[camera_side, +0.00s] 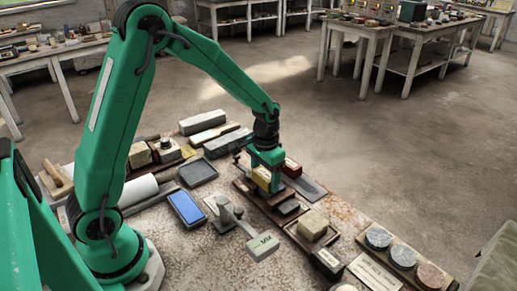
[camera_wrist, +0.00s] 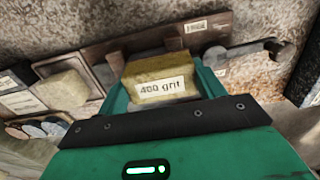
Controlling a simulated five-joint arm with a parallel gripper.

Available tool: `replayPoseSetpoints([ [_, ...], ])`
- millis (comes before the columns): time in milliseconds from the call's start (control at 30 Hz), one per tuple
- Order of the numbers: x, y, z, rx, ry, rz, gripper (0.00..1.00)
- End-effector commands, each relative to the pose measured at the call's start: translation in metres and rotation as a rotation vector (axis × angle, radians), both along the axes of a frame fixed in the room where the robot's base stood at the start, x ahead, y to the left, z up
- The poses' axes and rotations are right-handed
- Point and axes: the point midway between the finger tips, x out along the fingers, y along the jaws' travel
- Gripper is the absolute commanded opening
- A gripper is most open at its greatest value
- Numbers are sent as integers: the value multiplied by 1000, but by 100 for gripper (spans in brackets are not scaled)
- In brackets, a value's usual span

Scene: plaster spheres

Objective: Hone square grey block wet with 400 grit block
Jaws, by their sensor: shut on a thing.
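My gripper (camera_side: 264,181) is shut on a yellow block; it also shows in the wrist view (camera_wrist: 165,92). The label on this 400 grit block (camera_wrist: 164,87) faces the wrist camera, and the block shows in the side view (camera_side: 262,178) between the jaws. The block is over a dark wooden board (camera_side: 243,187); I cannot tell whether its underside touches anything. A small dark grey block (camera_side: 289,207) lies just right of the gripper in the side view. I cannot tell whether it is the square grey block, and no wetness can be made out.
A beige block (camera_side: 312,224) sits on the boards to the right. A blue tray (camera_side: 187,208), a dark tray (camera_side: 197,173) and a labelled grey tool (camera_side: 262,245) lie nearby. Round stone discs (camera_side: 402,257) line the right edge. A dark red block (camera_side: 291,168) stands close behind the gripper.

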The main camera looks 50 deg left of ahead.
Motion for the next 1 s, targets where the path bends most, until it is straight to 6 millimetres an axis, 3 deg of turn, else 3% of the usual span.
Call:
replayPoseSetpoints([
  [367, 0, 18, 1, 0, 0, 2, 43],
  [1000, 1, 16, 0, 0, -2, 0, 43],
])
